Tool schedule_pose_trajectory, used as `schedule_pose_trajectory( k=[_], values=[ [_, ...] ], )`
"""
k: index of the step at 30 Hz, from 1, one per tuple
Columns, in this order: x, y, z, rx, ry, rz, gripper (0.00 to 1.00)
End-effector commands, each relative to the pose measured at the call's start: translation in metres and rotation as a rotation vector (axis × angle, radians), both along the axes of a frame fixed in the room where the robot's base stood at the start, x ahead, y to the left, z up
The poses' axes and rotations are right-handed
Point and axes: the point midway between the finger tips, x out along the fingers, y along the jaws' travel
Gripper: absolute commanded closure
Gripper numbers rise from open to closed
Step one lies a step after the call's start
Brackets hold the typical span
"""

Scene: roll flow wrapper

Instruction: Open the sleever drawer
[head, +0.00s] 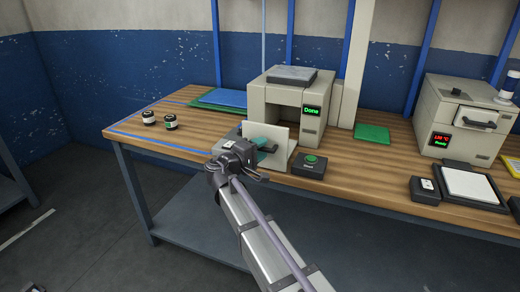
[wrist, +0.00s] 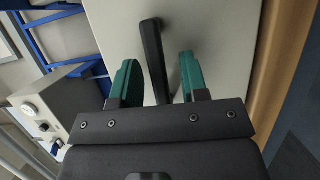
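The sleever (head: 312,92) is a beige machine with a green "Done" display, standing on the wooden bench. A black bar handle (wrist: 152,50) sticks out from this pale panel, which fills the middle of the wrist view. My gripper (head: 262,145) is at the panel in the head view. In the wrist view its teal fingers (wrist: 158,80) are apart, one on each side of the handle, with visible gaps.
Farther right are a beige heater (head: 462,115) and a black-framed white pad (head: 468,185). Two small jars (head: 160,120) stand at the left. The bench front between is clear.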

Motion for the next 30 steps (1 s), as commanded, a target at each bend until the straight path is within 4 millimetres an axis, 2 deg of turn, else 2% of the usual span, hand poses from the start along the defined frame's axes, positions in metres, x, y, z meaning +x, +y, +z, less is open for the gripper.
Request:
schedule_pose_trajectory(
  k=[8, 11, 18, 21, 30],
  values=[
    [-0.005, 0.005, 0.0, 0.0, 0.0, 0.001, 0.6],
    [-0.018, 0.017, 0.0, 0.0, 0.0, 0.003, 0.6],
    [-0.061, 0.059, 0.0, 0.0, 0.0, 0.003, 0.6],
    [-0.072, 0.07, 0.0, 0.0, 0.0, 0.001, 0.6],
    [-0.078, 0.076, 0.0, 0.0, 0.0, 0.0, 0.6]
  ],
)
